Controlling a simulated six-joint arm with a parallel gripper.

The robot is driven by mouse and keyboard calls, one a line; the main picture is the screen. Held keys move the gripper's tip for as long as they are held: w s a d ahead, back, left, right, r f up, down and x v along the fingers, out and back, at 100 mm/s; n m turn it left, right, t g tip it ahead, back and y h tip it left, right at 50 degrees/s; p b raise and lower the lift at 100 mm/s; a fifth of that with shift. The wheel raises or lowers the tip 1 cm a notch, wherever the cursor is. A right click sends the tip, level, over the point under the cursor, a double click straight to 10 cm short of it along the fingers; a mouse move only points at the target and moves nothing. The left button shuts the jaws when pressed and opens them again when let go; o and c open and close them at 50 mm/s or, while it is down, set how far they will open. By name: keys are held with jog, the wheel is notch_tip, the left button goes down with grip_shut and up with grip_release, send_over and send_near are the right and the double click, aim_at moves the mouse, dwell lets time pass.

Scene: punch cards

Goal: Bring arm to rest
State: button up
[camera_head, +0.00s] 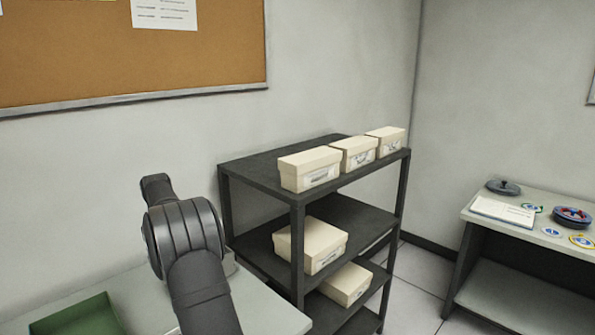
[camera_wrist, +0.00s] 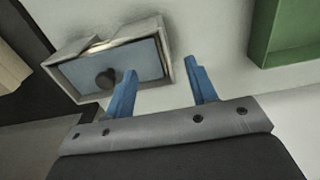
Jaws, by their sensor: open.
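My gripper (camera_wrist: 164,84) shows in the wrist view with two blue fingers spread apart and nothing between them. A light grey box-like object with a blue face and a dark round knob (camera_wrist: 110,70) lies just beyond the left finger. I cannot tell whether the finger touches it. In the head view my dark grey arm (camera_head: 190,250) rises over the pale table at lower left. The gripper itself cannot be made out there.
A green tray (camera_head: 83,320) lies on the pale table (camera_head: 143,297); it also shows in the wrist view (camera_wrist: 262,45). A dark shelf rack (camera_head: 262,170) with several cream boxes stands right of the arm. A side table (camera_head: 467,214) with discs stands far right.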

jog(key=shift+s+a+f+n, duration=0.1)
jog(key=shift+s+a+n, duration=0.15)
jog(key=shift+s+n, duration=0.35)
jog(key=shift+s+a+f+n, duration=0.1)
jog(key=shift+s+a+n, duration=0.15)
jog(key=shift+s+n, duration=0.35)
jog(key=shift+s+a+f+n, duration=0.1)
jog(key=shift+s+a+n, duration=0.15)
jog(key=shift+s+n, duration=0.35)
jog(key=shift+w, duration=0.1)
jog(key=o, duration=1.1)
jog(key=shift+c, duration=0.2)
jog(key=s+a+r+m, duration=0.1)
jog(key=s+r, duration=0.6)
jog(key=s, duration=0.5)
jog(key=s+a+r+m, duration=0.15)
jog(key=s+r, duration=0.45)
jog(key=s, duration=0.7)
jog(key=s+d+r+m, duration=0.1)
jog(key=s+d+r, duration=0.15)
jog(key=s, duration=0.75)
notch_tip(320, 180, down, 9)
jog(key=shift+w+d+f, duration=0.15)
jog(key=shift+w+d, duration=0.1)
jog(key=shift+w, duration=0.1)
notch_tip(320, 180, up, 10)
